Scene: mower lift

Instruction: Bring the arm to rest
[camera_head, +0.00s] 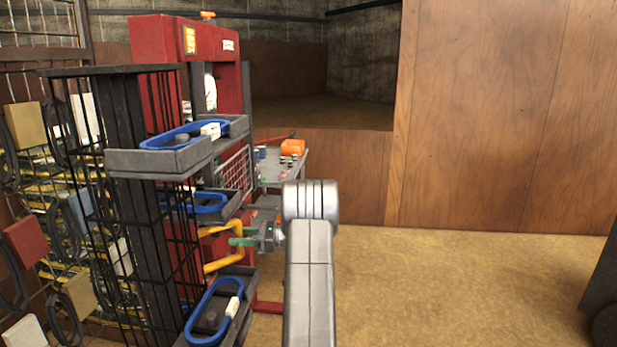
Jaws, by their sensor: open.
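My silver arm (310,260) rises from the bottom middle of the view and bends left at its top. My gripper (236,237) shows small to the left of the arm, with green fingers pointing left. It is open, and I see nothing held between the fingers. A bent yellow bar (224,263) is close to the fingers; I cannot tell whether they touch. Part of my wrist is hidden behind the arm's upright link.
A dark rack (132,160) with trays holding blue loops (212,310) stands left of my gripper. A red lift frame (155,60) stands behind it. A grey table (270,178) holds an orange object (292,147).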

